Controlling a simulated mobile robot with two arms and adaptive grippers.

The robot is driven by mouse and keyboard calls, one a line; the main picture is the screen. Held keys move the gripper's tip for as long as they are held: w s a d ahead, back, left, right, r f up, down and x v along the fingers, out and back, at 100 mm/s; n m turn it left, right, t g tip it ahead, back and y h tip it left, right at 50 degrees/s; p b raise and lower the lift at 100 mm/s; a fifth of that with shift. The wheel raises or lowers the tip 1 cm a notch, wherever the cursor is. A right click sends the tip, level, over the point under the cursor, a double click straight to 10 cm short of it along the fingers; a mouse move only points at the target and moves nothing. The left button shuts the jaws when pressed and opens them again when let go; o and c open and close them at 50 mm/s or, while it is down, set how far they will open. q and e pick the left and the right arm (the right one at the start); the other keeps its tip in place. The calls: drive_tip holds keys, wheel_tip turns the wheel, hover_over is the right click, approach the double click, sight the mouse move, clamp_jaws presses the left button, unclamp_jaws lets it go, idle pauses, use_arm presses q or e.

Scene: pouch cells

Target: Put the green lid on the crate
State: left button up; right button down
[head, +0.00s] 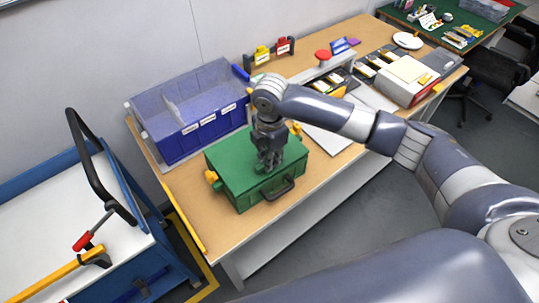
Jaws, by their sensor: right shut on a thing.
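A green crate (246,198) stands near the front edge of the wooden table, with a dark handle on its front and yellow latches at its sides. The flat green lid (227,158) lies over the top of the crate, and I see no clear gap between them. My right gripper (269,166) points down onto the middle of the lid and is shut on it; the fingers hide the exact grip point. My left gripper is not in view.
A blue bin (205,137) with compartments stands behind the crate on the table (320,175). White trays and a boxy device (408,80) lie to the right. A blue cart (123,248) with a black handle stands at the left.

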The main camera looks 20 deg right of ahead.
drive_tip(key=shift+f, duration=0.3)
drive_tip(key=shift+f, duration=0.25)
drive_tip(key=c, duration=1.6)
unclamp_jaws()
drive_tip(key=shift+o, duration=0.2)
wheel_tip(320, 180, up, 13)
drive_tip(key=b, duration=0.3)
drive_tip(key=shift+r, duration=0.15)
drive_tip(key=shift+s, duration=0.1)
